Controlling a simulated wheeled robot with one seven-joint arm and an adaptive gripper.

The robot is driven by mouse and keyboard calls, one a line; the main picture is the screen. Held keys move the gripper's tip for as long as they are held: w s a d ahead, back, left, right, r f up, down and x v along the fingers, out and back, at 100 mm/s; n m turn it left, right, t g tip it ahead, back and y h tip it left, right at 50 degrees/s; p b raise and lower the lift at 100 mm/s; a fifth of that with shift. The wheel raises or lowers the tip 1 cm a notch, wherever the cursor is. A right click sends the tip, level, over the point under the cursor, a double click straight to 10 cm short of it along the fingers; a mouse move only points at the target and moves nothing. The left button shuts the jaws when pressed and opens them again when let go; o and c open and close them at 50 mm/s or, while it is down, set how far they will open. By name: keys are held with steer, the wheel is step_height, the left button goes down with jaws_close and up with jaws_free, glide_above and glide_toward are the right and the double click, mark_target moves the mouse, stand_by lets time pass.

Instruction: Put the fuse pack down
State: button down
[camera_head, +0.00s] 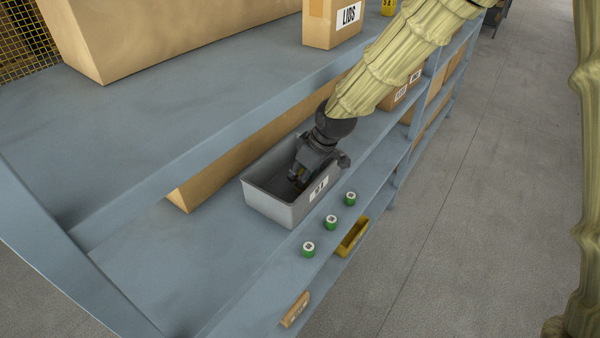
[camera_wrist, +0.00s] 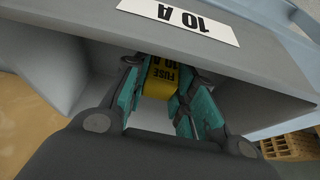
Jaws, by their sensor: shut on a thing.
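The fuse pack (camera_wrist: 161,77) is yellow with black lettering reading "FUSE 10 A" in the wrist view. My gripper (camera_wrist: 158,92) is shut on it, with a teal-padded finger on each side. In the head view my gripper (camera_head: 299,180) reaches down into a grey bin (camera_head: 265,207) on the shelf, and the pack is mostly hidden there. The bin carries a white label, which reads "10 A" upside down in the wrist view (camera_wrist: 180,17). I cannot tell whether the pack touches the bin floor.
Green-sided cylinders with white tops (camera_head: 331,222) stand along the shelf (camera_head: 150,255) in front of the bin. A yellow tray (camera_head: 352,237) and a small tan block (camera_head: 295,309) sit lower at the front. A long cardboard box (camera_head: 230,165) lies behind the bin. An upper shelf (camera_head: 170,120) overhangs the back.

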steer(key=shift+f+b, duration=0.75)
steer(key=shift+f, duration=0.05)
steer(key=shift+f, duration=0.1)
steer(key=c, duration=1.2)
jaws_free()
steer(key=shift+o, duration=0.2)
steer(key=shift+d+r, duration=0.1)
steer(key=shift+r, duration=0.3)
steer(key=b+v, duration=0.3)
steer(key=v, duration=0.8)
steer(key=shift+r, duration=0.2)
steer(key=shift+d, duration=0.1)
